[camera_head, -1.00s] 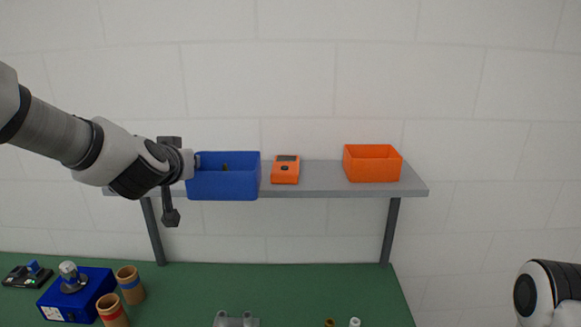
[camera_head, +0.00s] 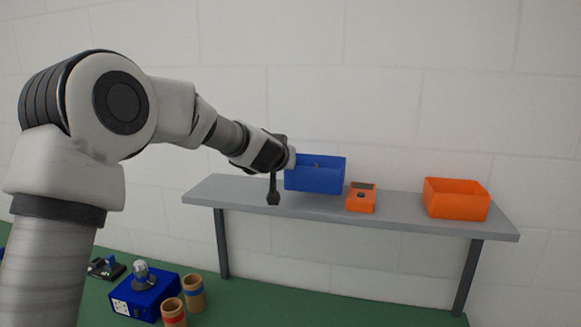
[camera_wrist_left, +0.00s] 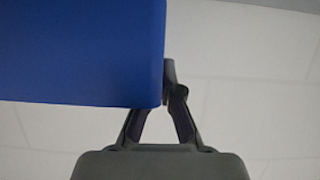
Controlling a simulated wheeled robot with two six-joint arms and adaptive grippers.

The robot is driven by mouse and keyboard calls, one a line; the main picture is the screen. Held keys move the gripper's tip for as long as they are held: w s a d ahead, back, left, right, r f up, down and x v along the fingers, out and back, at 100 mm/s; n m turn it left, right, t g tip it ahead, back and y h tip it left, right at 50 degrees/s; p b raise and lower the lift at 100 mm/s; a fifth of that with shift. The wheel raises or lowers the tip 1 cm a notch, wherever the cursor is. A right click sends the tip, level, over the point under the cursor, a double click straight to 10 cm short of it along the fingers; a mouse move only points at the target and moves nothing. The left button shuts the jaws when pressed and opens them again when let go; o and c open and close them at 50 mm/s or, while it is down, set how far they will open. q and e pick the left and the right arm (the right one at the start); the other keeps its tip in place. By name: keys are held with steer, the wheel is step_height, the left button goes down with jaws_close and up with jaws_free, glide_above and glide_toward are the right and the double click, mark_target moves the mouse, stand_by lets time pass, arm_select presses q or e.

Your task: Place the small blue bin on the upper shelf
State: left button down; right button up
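The small blue bin (camera_head: 315,177) is over the left-middle part of the grey upper shelf (camera_head: 405,213), upright, with something small and brownish inside. I cannot tell whether its base touches the shelf. My left gripper (camera_head: 291,158) is at the bin's left wall and appears shut on it. In the left wrist view the bin (camera_wrist_left: 80,50) fills the upper left, and one dark finger of the gripper (camera_wrist_left: 168,80) lies against its edge. The other fingertip is hidden by the bin. My right gripper is out of view.
An orange handheld device (camera_head: 361,199) stands on the shelf close to the bin's right. An orange bin (camera_head: 456,200) stands further right. Below, the green table (camera_head: 235,310) holds a blue box (camera_head: 146,298), brown cylinders (camera_head: 193,294) and a small dark board (camera_head: 105,268).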

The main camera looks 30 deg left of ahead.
arm_select(q)
steer(key=shift+w+a, duration=0.15)
steer(key=shift+w, duration=0.6)
step_height(320, 180, down, 3)
steer(key=shift+f+b, duration=0.15)
steer(key=shift+b, duration=1.1)
steer(key=shift+f, duration=0.25)
steer(key=shift+w, duration=0.2)
steer(key=shift+s, duration=0.1)
steer(key=c, duration=1.5)
jaws_free()
steer(key=shift+o, duration=0.9)
